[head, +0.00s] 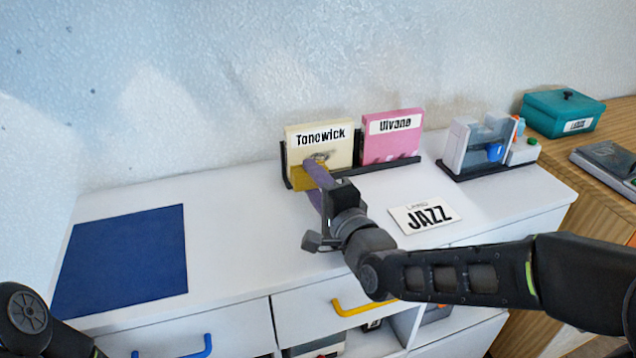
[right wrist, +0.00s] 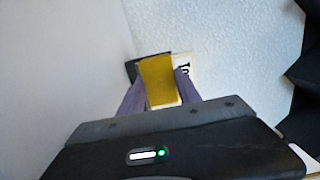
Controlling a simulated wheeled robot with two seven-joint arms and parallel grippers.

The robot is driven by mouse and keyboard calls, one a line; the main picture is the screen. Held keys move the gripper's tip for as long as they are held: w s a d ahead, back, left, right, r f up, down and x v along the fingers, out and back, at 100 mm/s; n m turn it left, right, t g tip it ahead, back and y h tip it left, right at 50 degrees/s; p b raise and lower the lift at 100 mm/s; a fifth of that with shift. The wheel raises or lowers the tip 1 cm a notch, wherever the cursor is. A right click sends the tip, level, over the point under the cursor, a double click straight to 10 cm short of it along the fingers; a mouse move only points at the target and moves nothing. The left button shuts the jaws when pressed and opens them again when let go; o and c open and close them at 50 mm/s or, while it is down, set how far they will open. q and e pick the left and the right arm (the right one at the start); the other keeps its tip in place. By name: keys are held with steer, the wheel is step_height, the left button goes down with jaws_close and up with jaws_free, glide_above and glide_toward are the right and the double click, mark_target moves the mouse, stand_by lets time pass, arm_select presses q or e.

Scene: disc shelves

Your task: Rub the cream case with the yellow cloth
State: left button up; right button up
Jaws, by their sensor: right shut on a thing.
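The cream case (head: 337,133), labelled "Tonewick", stands upright in a black rack at the back of the white cabinet. A dark smudge shows on its front below the label. The yellow cloth (head: 309,178) is in my right gripper (head: 316,176), which is shut on it in front of the case's lower left part. In the right wrist view the yellow cloth (right wrist: 158,80) sits between the two purple fingers (right wrist: 160,92), with the cream case (right wrist: 187,64) just behind it. I cannot tell whether cloth and case touch. My left gripper is out of view; only part of my left arm shows.
A pink case (head: 391,145) labelled "Ulvane" stands right of the cream one. A "JAZZ" card (head: 425,215) lies in front. A blue mat (head: 122,262) lies left, with clear top between.

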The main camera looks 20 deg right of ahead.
mark_target(314, 157)
steer(key=shift+w+a, duration=0.1)
steer(key=shift+w, duration=1.15)
steer(key=shift+w+b, duration=0.6)
steer(key=shift+w, duration=0.5)
steer(key=shift+d+f+b, duration=0.15)
steer(key=shift+d+b, duration=1)
steer(key=shift+b, duration=0.1)
steer(key=shift+d, duration=0.2)
steer(key=shift+d+r, duration=0.1)
steer(key=shift+r, duration=0.1)
steer(key=shift+d, duration=0.1)
